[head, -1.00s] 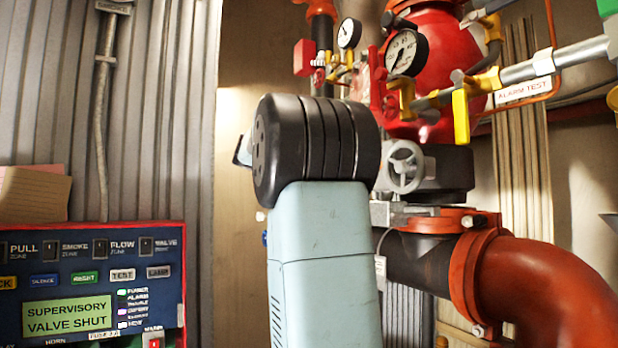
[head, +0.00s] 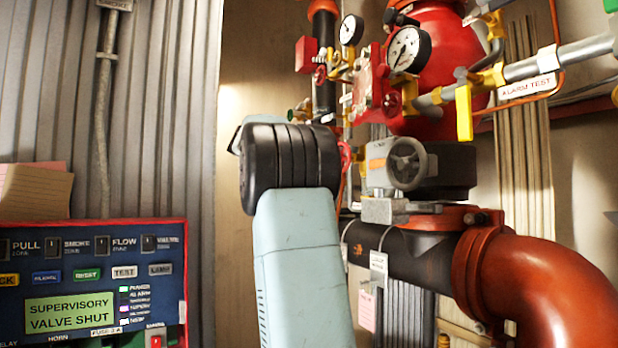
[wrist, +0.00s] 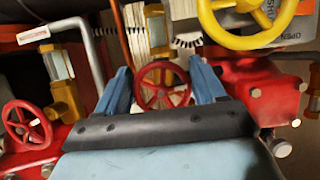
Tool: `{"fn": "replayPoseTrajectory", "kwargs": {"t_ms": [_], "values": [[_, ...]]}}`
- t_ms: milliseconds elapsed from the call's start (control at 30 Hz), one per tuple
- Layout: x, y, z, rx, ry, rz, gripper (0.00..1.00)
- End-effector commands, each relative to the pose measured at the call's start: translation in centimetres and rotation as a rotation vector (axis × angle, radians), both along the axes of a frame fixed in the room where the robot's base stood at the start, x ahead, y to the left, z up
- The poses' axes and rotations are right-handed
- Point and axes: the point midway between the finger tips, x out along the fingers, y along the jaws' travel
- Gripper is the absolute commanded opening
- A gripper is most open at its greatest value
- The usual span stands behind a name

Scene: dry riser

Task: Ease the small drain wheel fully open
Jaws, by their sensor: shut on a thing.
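A small red wheel (wrist: 163,85) sits between the two blue fingers of my gripper (wrist: 163,88) in the wrist view. The fingers are shut on its rim from both sides. How far the wheel is turned cannot be told. In the head view my arm hides the gripper; a bit of red (head: 345,155) shows just right of the arm's black joint. A second red wheel (wrist: 28,125) is at the left of the wrist view, clear of the fingers.
A yellow wheel (wrist: 250,22) is close beyond the fingers at upper right. A grey handwheel (head: 408,163) stands right of my arm, above a thick pipe (head: 415,258). Gauges (head: 408,50) and yellow-handled valves crowd above. The alarm panel (head: 100,270) at left reads "SUPERVISORY VALVE SHUT".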

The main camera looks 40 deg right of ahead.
Motion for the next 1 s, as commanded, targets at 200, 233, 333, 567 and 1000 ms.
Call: {"fn": "replayPoseTrajectory", "kwargs": {"t_ms": [200,233,333,567,1000], "values": [[-0.11,-0.07,0.25,0.042,0.191,0.000,0.39],[-0.14,-0.06,0.30,0.048,0.216,0.000,0.39],[-0.22,-0.07,0.37,0.066,0.298,0.000,0.39],[-0.30,-0.06,0.32,0.104,0.447,0.000,0.38],[-0.35,-0.03,0.32,0.134,0.569,0.000,0.39]]}}
